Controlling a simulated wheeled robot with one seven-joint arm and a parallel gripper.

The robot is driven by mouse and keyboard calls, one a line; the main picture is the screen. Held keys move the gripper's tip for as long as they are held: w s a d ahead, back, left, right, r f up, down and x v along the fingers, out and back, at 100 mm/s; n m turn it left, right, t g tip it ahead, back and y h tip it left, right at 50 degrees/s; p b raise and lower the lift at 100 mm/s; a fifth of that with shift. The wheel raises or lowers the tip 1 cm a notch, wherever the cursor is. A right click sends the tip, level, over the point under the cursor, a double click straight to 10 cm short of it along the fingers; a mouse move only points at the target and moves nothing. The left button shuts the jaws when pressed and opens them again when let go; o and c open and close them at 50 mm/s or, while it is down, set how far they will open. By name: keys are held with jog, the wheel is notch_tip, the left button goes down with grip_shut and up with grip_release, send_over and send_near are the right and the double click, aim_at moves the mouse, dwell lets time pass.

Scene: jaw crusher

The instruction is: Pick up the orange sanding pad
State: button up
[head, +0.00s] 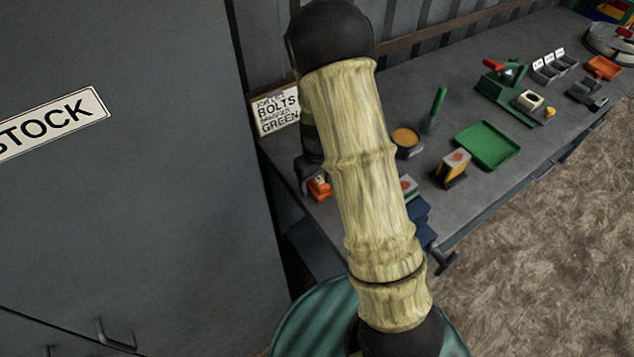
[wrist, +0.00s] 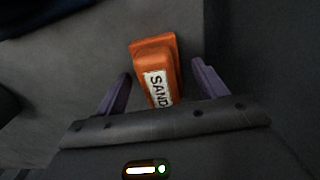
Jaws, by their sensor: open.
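The orange sanding pad (wrist: 153,52) lies on the grey bench top in the wrist view, with a white label that reads "SAND" and is partly cut off by my gripper body. My gripper (wrist: 165,82) is open, with one purple finger on each side of the pad and a gap between each finger and the pad. In the head view the orange pad (head: 319,188) shows at the left end of the bench, partly hidden by my gripper and my arm.
A sign about bolts (head: 276,110) stands behind. A grey cabinet (head: 130,190) stands close on the left.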

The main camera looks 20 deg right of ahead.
aim_at(318, 177)
dwell(0.3)
jog(key=c, duration=1.1)
jog(key=shift+r, duration=0.15)
notch_tip(318, 177, up, 10)
jog(key=shift+f, duration=0.1)
jog(key=o, duration=0.4)
jog(key=shift+c, duration=1.3)
jog(key=shift+w, duration=0.1)
